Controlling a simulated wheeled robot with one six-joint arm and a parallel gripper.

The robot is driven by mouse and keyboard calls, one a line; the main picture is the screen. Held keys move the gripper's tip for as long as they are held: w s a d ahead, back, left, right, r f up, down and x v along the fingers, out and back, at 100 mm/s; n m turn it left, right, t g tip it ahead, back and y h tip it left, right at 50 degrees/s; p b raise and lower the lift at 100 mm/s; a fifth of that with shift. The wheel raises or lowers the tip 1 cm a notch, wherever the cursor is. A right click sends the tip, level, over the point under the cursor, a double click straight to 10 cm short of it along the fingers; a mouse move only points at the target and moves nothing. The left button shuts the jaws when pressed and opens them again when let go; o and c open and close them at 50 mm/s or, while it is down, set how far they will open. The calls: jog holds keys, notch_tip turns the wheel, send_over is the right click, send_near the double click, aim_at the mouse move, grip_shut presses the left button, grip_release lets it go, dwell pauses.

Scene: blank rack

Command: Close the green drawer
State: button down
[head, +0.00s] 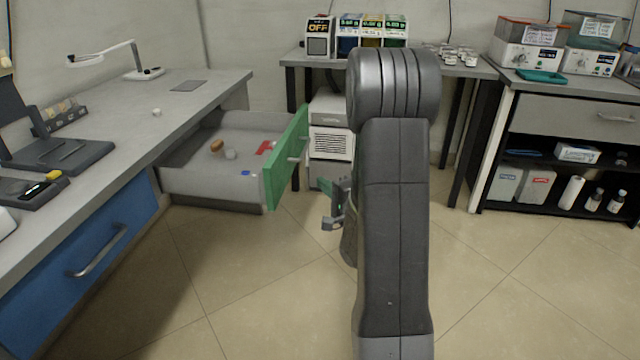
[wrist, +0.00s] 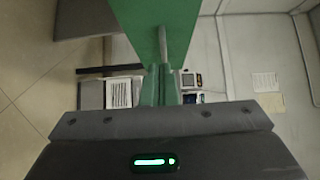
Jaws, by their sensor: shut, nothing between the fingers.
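The green drawer stands pulled out from the left bench, with its green front (head: 287,160) facing right and a grey handle (head: 298,147) on it. Inside it lie a brown item (head: 217,146), a red item (head: 265,148) and a small blue item (head: 246,173). My gripper (head: 325,186) is to the right of the drawer front and slightly below its handle, partly hidden behind my arm. In the wrist view the shut, empty fingers (wrist: 160,70) point at the green front (wrist: 135,20), near the handle (wrist: 163,45). I cannot tell whether they touch it.
A blue drawer (head: 85,250) sits shut in the left bench. A white boxy unit (head: 331,143) stands on the floor behind the green drawer. A shelf unit (head: 570,110) stands at the right. The tiled floor (head: 235,290) in front is clear.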

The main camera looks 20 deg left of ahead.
aim_at(286, 164)
jog(key=shift+w+a+b, duration=0.4)
jog(key=shift+w+a, duration=0.1)
jog(key=shift+a, duration=1.25)
jog(key=shift+w+a+b, duration=0.45)
jog(key=shift+w+a, duration=0.1)
jog(key=shift+a, duration=1.15)
jog(key=shift+w+a+b, duration=0.4)
jog(key=shift+w+a, duration=0.1)
jog(key=shift+a, duration=1.25)
